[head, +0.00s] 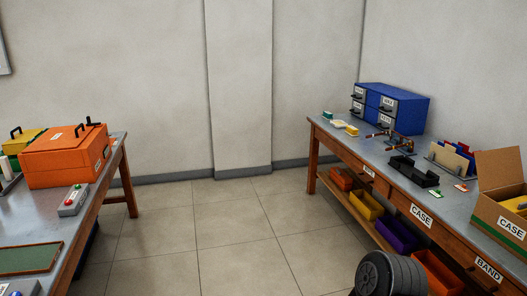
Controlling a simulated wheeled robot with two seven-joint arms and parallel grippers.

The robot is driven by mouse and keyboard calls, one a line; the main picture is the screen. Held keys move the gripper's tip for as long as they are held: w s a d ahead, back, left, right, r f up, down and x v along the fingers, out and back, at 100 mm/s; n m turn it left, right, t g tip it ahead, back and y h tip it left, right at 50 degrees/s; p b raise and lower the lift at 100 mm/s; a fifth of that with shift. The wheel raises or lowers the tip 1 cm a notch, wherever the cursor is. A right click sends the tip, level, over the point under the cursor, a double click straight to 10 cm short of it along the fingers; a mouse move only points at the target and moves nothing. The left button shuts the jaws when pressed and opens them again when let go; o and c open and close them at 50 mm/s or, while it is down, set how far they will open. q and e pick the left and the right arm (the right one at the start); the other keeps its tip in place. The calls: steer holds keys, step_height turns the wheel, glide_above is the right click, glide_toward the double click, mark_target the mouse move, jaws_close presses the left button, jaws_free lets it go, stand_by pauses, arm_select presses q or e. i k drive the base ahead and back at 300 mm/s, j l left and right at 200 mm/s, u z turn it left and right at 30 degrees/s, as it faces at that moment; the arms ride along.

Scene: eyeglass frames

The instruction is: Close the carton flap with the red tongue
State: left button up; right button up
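A brown cardboard carton (492,226) labelled CASE stands at the right edge of the right-hand table, cut off by the picture's edge. One flap (498,168) of it stands up, open. Something pale yellow shows inside the carton. I cannot make out a red tongue on the flap. Neither of my grippers is in view.
The right table (450,212) also holds a blue drawer cabinet (410,108), a black tray (412,171) and a card holder (452,160). Coloured bins (366,205) sit on its lower shelf. An orange box (62,160) stands on the left table. The tiled floor (235,235) between is clear.

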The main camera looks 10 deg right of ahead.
mark_target(502, 167)
steer(key=i+j+z, duration=0.1)
steer(key=i+z, duration=0.3)
steer(key=i+j+z, duration=0.2)
steer(key=i+z, duration=0.2)
steer(key=i+j+z, duration=0.65)
steer(key=z, duration=0.15)
steer(key=i+j+z, duration=0.2)
steer(key=j+z, duration=0.25)
steer(key=j, duration=0.15)
steer(key=i+j+z, duration=0.15)
steer(key=j+z, duration=0.3)
steer(key=j, duration=0.35)
steer(key=j+z, duration=0.5)
steer(key=j, duration=0.35)
steer(key=j+z, duration=0.45)
steer(key=j, duration=0.4)
steer(key=k, duration=0.05)
